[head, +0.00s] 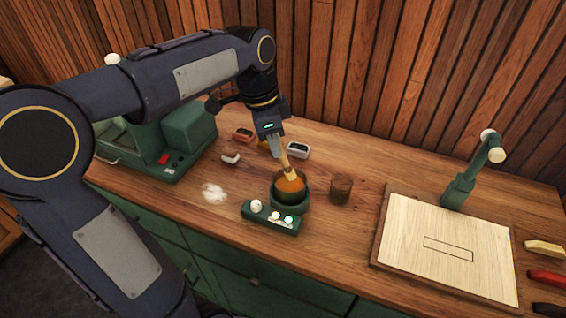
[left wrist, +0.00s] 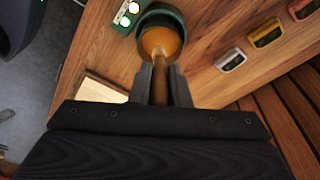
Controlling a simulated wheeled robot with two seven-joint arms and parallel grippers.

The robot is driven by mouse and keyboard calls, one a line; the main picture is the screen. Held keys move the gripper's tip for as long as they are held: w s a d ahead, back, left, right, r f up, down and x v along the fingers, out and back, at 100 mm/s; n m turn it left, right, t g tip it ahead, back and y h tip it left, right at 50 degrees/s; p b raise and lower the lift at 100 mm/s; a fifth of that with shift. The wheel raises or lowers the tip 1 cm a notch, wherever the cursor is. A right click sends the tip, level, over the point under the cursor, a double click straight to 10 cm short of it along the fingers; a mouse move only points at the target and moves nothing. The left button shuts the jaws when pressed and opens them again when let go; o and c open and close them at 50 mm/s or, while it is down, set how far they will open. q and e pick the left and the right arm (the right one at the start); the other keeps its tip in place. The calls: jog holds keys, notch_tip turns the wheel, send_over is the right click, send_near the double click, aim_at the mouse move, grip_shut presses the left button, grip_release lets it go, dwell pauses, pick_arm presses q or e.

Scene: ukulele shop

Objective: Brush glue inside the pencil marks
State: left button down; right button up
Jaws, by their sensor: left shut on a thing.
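My left gripper (head: 281,152) is shut on a brush (head: 286,165) with a wooden handle. The brush's lower end is in the green glue pot (head: 290,194), which holds amber glue. In the left wrist view the brush (left wrist: 158,85) runs from between the fingers (left wrist: 159,80) into the pot (left wrist: 179,17), and its tip is hidden in the glue. The pencil marks (head: 448,249) form a rectangle on the pale wooden board (head: 415,225) at the right, well apart from the brush. My right gripper is not in view.
A brown cup (head: 341,188) stands just right of the pot. A green lamp-like stand (head: 460,188) rises behind the board. A green machine (head: 165,150) stands at the left. Coloured tools (head: 546,277) lie at the right edge.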

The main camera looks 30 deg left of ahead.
pick_arm(q)
jog(key=shift+r+p, duration=1.6)
jog(key=shift+r, duration=0.5)
dwell(0.5)
notch_tip(320, 180, up, 4)
jog(key=p, duration=0.3)
jog(key=shift+p, duration=0.4)
dwell(0.4)
